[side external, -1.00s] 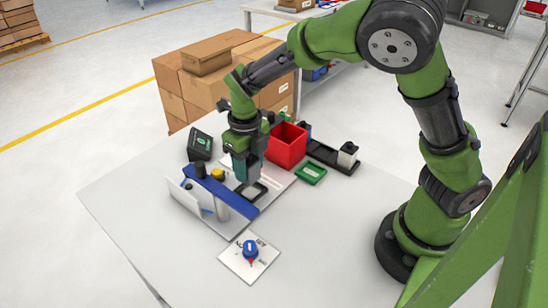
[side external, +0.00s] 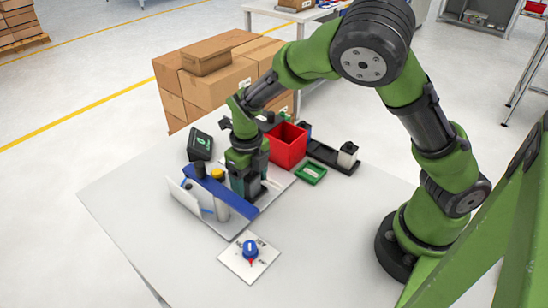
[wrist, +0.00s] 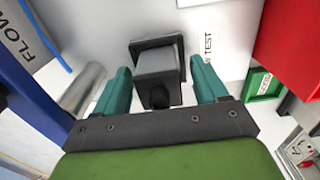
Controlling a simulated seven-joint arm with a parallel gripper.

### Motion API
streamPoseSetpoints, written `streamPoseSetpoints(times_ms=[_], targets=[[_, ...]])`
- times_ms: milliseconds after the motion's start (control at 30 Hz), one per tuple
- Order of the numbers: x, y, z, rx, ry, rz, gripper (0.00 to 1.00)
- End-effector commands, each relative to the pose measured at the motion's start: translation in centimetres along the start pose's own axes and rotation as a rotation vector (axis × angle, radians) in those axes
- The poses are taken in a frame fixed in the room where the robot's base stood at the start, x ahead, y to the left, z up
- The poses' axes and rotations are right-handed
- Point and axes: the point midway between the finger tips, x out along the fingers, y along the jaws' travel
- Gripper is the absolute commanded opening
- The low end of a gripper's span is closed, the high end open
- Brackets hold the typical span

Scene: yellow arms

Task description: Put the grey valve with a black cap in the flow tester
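The grey valve with a black cap (wrist: 156,78) stands in the square black-rimmed nest (wrist: 140,43) of the flow tester in the wrist view. My gripper (side external: 248,194) is low over the tester. In the wrist view its teal fingers are on either side of the valve, with narrow gaps showing, so it looks open around it. The side view hides the valve behind the fingers. The flow tester has a blue bar (side external: 232,194), a clear-grey cylinder and a white panel. Whether the valve is fully seated is hard to tell.
A red bin (side external: 287,146) and a green tray (side external: 311,172) stand right of the tester. A black rack (side external: 328,158) holds another light valve with a black cap (side external: 347,153). A dark display (side external: 200,145) stands behind. A blue knob (side external: 250,248) sits on a front plate.

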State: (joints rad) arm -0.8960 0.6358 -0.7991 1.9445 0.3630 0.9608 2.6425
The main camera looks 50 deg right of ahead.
Motion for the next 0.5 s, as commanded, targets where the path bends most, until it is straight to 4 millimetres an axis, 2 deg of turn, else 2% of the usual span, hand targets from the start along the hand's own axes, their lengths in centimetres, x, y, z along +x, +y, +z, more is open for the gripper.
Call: streamPoseSetpoints(times_ms=[267,367,500], targets=[[-0.5,0.0,0.0,-0.001,-0.002,0.000,0.72],[-1.7,0.1,0.1,-0.003,-0.004,0.003,0.72],[-4.5,0.1,0.1,-0.004,-0.006,0.003,0.72]])
